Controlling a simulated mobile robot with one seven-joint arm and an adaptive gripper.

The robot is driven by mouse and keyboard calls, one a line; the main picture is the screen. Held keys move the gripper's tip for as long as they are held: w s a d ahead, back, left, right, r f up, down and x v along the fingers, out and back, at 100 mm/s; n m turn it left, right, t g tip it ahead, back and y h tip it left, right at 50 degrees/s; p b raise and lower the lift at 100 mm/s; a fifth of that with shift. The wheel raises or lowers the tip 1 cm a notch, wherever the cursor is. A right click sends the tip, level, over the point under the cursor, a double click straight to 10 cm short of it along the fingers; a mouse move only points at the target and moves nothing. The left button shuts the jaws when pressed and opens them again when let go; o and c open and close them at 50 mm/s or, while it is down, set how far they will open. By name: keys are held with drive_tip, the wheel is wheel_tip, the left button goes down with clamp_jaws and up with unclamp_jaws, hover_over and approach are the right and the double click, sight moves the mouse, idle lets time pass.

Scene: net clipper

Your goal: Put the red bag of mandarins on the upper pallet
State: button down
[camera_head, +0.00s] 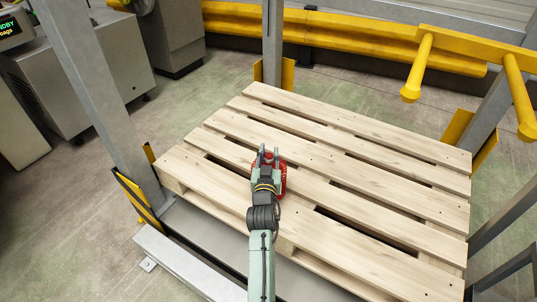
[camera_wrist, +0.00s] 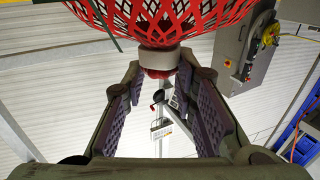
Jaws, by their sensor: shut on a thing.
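The red bag of mandarins (camera_head: 283,180) shows in the head view as a small red patch, mostly hidden by my gripper (camera_head: 268,152) and wrist. In the wrist view its red net (camera_wrist: 160,18) fills the top middle, with a pale collar (camera_wrist: 158,58) and a short red tail between my fingertips. My gripper (camera_wrist: 160,72) is shut on the bag at this collar end. The upper pallet (camera_head: 350,165) is pale slatted wood. The bag is over its left front part in the head view; I cannot tell whether it touches the slats.
Grey rack posts (camera_head: 95,95) stand around the pallet, with yellow and black guards at their feet. A yellow barrier (camera_head: 350,35) runs behind, and yellow rails (camera_head: 470,45) stand at the right. Grey machines (camera_head: 85,85) are at the upper left. The visible slats are bare.

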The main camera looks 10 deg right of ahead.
drive_tip(key=shift+f, duration=0.1)
drive_tip(key=c, duration=1.3)
unclamp_jaws()
